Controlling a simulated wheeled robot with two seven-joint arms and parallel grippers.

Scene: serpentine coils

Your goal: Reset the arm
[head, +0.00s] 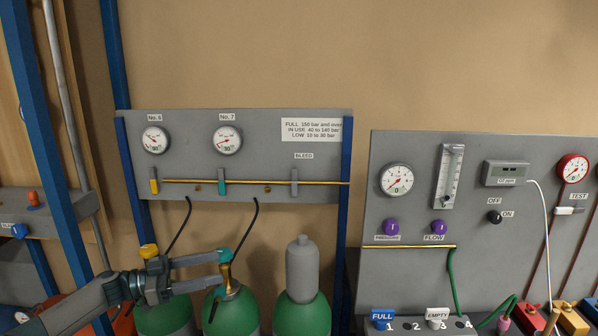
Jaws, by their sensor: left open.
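My left gripper (226,271) reaches in from the lower left in the head view, its two fingers apart and pointing right. The fingertips are at the brass valve with a teal knob (224,256) on top of the middle green cylinder (236,312). I cannot tell whether the fingers touch the valve. A yellow knob (149,251) shows just above the gripper's body, over the left green cylinder (165,318). My right gripper is out of view.
A grey gauge panel (255,185) stands behind, with dark hoses hanging from it. A third green cylinder (303,315) with a grey cap (302,270) stands to the right. Another panel (480,240) with gauges and knobs is at far right. Blue posts (118,60) flank the left.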

